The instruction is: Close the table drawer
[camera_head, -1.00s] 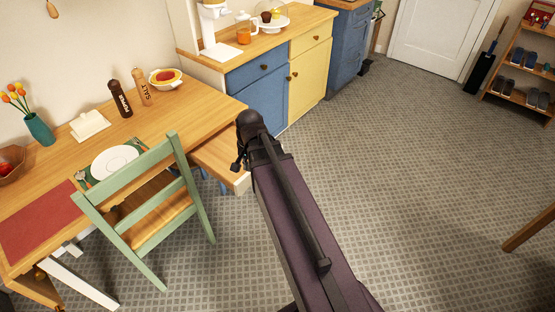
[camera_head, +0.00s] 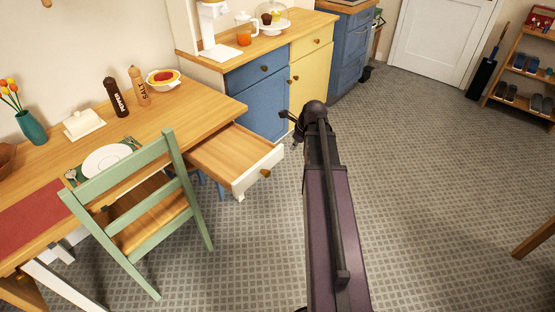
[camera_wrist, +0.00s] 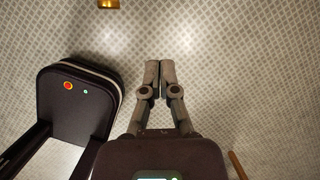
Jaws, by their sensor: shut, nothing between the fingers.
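The table drawer (camera_head: 233,157) is pulled out of the right end of the wooden table (camera_head: 196,110). Its inside looks empty, and its white front has a round brass knob (camera_head: 266,173). My gripper (camera_head: 286,119) is to the right of the drawer front in the head view, apart from it. In the wrist view my gripper (camera_wrist: 159,65) points at the tiled floor with its two fingers together and nothing between them. A small part of a gold knob (camera_wrist: 108,3) shows at the top edge of the wrist view.
A green chair (camera_head: 145,215) stands at the table's near side, left of the drawer. Blue and yellow cabinets (camera_head: 258,95) stand behind the drawer. A plate (camera_head: 107,160), shakers and a butter dish are on the table.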

